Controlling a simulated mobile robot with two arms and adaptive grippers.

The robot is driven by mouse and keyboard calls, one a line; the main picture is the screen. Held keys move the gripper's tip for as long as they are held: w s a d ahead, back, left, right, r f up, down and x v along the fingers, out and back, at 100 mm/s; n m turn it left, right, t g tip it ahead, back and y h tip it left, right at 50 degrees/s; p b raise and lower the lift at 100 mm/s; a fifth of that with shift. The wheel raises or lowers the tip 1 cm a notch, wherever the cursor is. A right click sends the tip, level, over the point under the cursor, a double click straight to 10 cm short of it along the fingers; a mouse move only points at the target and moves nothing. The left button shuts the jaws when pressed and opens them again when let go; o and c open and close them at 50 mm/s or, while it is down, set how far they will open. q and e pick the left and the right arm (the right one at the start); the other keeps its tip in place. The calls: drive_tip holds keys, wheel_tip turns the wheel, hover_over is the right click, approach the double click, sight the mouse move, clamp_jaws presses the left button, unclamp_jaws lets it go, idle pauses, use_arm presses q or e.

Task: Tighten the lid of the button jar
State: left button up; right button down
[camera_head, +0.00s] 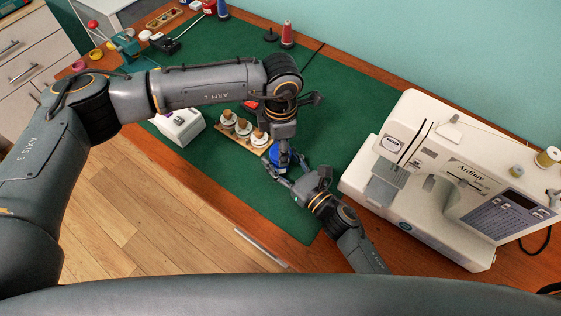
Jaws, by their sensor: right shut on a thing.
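The button jar shows mainly as a blue lid (279,153) on the green mat, near the middle of the view. The body of the jar is mostly hidden by my two grippers. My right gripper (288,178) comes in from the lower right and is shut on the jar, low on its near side. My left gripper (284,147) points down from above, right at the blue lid. Its fingertips are too small and overlapped to tell whether they are shut on the lid.
A wooden rack with several pale spools (243,128) stands just left of the jar. A white sewing machine (440,180) fills the right side. A white box (178,126) is further left. Thread spools (287,36) stand at the back. Green mat (345,95) is clear behind.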

use_arm(q)
drive_tip(key=m, duration=0.9)
drive_tip(key=o, duration=1.3)
drive_tip(key=shift+c, duration=0.2)
drive_tip(key=shift+r, duration=2.25)
drive_tip(key=shift+c, duration=0.3)
